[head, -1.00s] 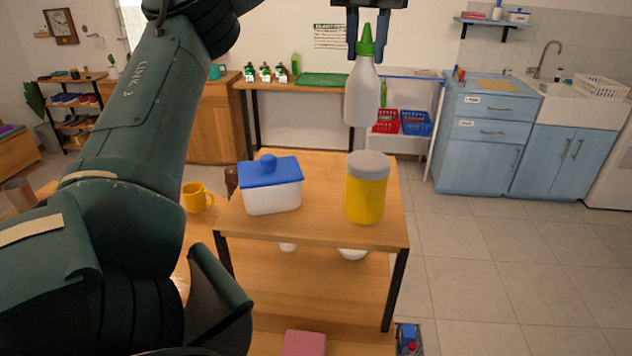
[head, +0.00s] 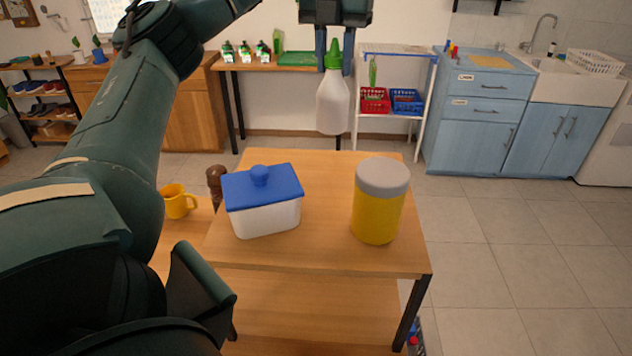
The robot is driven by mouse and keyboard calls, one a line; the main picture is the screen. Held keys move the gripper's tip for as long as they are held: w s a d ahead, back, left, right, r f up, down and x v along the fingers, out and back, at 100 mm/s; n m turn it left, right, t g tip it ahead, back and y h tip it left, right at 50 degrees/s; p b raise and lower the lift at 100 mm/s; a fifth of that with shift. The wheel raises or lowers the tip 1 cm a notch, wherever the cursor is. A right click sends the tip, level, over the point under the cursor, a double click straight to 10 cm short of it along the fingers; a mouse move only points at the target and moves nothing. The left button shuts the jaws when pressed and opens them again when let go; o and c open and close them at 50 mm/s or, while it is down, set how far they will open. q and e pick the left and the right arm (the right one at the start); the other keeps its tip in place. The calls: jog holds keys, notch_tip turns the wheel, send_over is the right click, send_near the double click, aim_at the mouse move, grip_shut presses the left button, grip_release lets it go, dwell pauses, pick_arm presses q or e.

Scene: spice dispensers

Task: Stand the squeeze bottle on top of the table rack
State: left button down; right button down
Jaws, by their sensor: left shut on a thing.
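The squeeze bottle (head: 332,103) is white with a green nozzle cap and hangs upright in the air. My left gripper (head: 335,62) is shut on it around the green cap, with one finger on each side. In the picture, the bottle's base shows just above the far edge of the table rack (head: 315,240). The rack has a wooden top, a lower shelf and dark legs. A blue-lidded white container (head: 263,213) and a yellow jar with a grey lid (head: 379,210) stand on its top. My right gripper is not in view.
The rack top is bare between and behind the container and the jar. A yellow mug (head: 177,201) and a brown grinder (head: 215,182) stand left of the rack, lower down. Counters and a white stand (head: 396,50) with baskets are further back.

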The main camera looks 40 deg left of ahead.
aim_at(333, 111)
pick_arm(q)
jog(key=shift+d+f, duration=0.1)
jog(key=shift+f, duration=4.95)
jog(key=c, duration=1)
grip_release()
notch_tip(333, 111, up, 12)
